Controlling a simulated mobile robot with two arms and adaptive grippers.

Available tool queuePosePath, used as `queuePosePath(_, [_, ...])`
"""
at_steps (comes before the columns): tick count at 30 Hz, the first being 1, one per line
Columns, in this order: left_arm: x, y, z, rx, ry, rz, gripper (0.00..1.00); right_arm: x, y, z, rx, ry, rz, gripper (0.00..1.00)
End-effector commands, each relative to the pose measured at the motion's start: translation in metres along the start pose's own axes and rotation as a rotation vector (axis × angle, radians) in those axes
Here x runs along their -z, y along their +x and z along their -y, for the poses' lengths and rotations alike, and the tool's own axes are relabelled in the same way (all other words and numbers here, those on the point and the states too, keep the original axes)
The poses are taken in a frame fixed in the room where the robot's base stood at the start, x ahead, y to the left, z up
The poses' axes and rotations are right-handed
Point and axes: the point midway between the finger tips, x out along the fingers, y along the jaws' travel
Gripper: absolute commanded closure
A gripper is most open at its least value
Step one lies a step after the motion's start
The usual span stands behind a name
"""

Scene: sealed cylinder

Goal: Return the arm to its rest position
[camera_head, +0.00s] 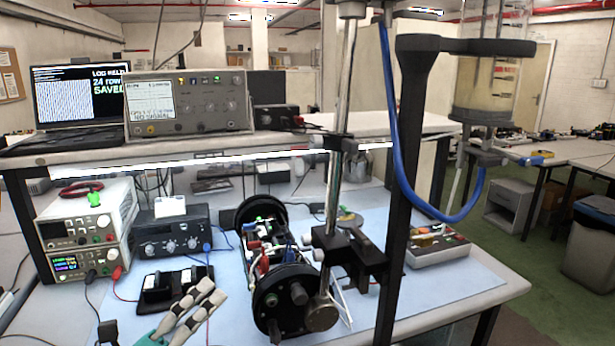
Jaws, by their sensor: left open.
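My left gripper (213,291) reaches in from the bottom edge, left of the middle. Its two beige fingers point up and to the right, with a narrow gap between them, and nothing shows between them. A bit of teal shows at its base; the rest of my left arm is out of frame. The gripper is over the blue mat (223,335), just right of a black holder (170,287) and left of a cylinder assembly with black round end plates (287,306). Whether it touches the mat cannot be told. My right gripper is not in view.
A metal pole (345,90) with black clamps and a dark upright post (400,200) stand right of the assembly. A blue hose (400,150) hangs there. Stacked power supplies (88,229) stand left. An oscilloscope (187,105) and laptop (82,97) are on the shelf. A box (440,250) sits right.

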Motion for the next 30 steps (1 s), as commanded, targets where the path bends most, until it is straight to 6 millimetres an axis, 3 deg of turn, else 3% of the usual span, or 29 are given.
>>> queuePosePath(4, [-0.013,-0.028,-0.053,-0.198,-0.413,0.295,0.53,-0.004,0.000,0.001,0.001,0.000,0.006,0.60])
queuePosePath(6, [-0.009,-0.057,-0.090,-0.333,-0.653,0.473,0.53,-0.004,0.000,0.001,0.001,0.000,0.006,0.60])
queuePosePath(9, [0.017,-0.111,-0.138,-0.538,-0.973,0.722,0.53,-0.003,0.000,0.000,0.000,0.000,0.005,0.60])
queuePosePath(12, [0.054,-0.162,-0.167,-0.721,-1.211,0.926,0.53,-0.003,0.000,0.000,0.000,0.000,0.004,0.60])
queuePosePath(16, [0.100,-0.211,-0.180,-0.905,-1.411,1.119,0.53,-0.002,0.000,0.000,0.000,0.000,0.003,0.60])
queuePosePath(21, [0.149,-0.258,-0.177,-1.096,-1.578,1.303,0.53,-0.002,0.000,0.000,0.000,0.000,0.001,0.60])
queuePosePath(28, [0.205,-0.304,-0.160,-1.322,-1.721,1.501,0.53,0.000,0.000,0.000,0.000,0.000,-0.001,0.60])
queuePosePath(30, [0.211,-0.305,-0.185,-1.326,-1.706,1.497,0.53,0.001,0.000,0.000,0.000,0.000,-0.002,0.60])
